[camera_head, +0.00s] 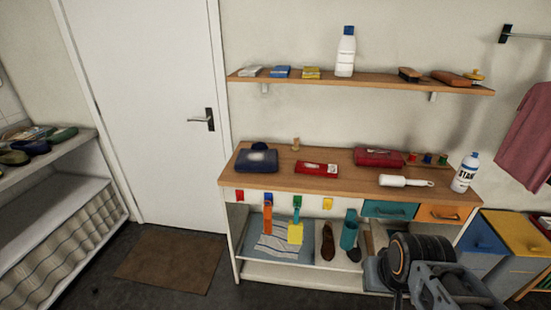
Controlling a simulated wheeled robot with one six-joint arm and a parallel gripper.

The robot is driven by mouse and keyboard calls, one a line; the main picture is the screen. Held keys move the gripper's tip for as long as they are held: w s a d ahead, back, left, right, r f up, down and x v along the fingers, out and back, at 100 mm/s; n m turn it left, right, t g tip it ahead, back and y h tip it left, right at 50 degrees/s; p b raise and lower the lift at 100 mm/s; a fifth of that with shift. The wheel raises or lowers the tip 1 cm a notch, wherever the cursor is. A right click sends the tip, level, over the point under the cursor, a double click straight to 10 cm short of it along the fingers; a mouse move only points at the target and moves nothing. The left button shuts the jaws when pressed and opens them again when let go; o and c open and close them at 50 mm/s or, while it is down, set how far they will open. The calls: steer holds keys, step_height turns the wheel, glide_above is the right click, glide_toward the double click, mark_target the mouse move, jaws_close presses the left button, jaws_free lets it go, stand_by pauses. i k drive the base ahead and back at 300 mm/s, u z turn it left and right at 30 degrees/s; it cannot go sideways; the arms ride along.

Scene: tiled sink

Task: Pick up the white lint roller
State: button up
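The white lint roller (392,181) lies on its side on the wooden counter, right of centre, with its white handle (420,183) pointing right. Nothing covers it. My arm (425,270) shows folded at the lower right, in front of the counter and below the level of its top. It is well apart from the roller. I cannot make out my gripper's fingertips among the dark and grey arm parts, nor whether they are open or shut.
On the wooden counter (345,185), a white bottle (466,173) stands right of the roller; a red case (379,157) and small spools (428,158) lie behind it. A red packet (317,168) lies left. A wall shelf (380,83) runs above. Drawers (390,210) sit below.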

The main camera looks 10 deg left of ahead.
mark_target(383, 180)
steer(key=z, duration=0.05)
steer(key=i, duration=1.65)
steer(key=z, duration=0.3)
